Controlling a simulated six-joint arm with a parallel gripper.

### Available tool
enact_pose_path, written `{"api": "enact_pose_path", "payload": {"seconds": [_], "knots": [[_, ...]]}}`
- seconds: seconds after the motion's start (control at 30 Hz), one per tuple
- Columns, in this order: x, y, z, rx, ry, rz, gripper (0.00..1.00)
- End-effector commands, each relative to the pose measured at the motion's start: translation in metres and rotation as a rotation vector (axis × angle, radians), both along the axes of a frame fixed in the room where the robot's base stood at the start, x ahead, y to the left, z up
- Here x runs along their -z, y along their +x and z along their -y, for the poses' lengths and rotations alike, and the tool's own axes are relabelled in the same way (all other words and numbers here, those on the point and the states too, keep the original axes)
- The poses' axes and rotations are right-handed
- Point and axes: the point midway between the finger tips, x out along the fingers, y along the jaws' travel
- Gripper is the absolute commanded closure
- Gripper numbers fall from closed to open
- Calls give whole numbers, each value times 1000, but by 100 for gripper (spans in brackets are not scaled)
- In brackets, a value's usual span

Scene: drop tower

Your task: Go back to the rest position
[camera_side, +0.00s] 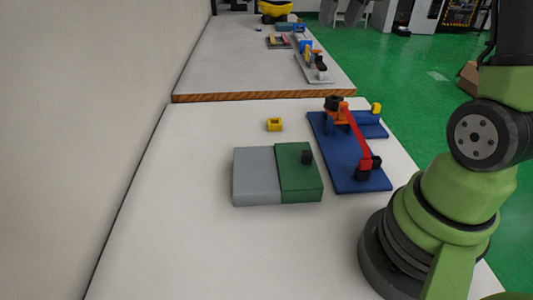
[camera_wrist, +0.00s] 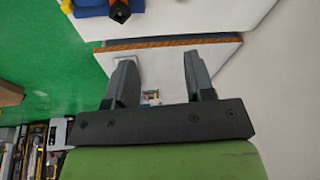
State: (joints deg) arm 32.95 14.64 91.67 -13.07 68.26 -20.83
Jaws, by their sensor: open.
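My gripper (camera_wrist: 155,75) shows in the wrist view with its two grey fingers well apart and nothing between them. In the side view the gripper is out of frame; only my green and black arm links show at the right. The drop tower set (camera_side: 340,175) stands on the near table, a blue base with a red sloping bar and orange and black parts. Part of its blue base also shows at the top left of the wrist view (camera_wrist: 92,10).
A grey and green block (camera_side: 255,175) with a small black piece on top (camera_side: 307,157) lies left of the blue base. A small yellow block (camera_side: 275,125) lies behind it. A second table (camera_side: 240,70) behind carries several parts. The near table's left and front are clear.

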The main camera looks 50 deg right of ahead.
Motion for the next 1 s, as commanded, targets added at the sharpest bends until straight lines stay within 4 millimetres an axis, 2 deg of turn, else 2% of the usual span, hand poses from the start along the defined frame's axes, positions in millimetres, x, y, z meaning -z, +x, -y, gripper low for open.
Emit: {"api": "enact_pose_path", "payload": {"seconds": [0.03,0.2,0.3,0.4,0.5,0.63,1.0], "knots": [[-13,-6,-27,-33,-5,37,51],[-34,-41,-104,-111,16,154,51],[-36,-70,-140,-156,43,220,51],[-31,-98,-167,-195,74,276,51],[-23,-121,-184,-223,106,320,51],[-15,-139,-195,-246,136,353,51],[-11,-146,-198,-251,147,363,51]]}}
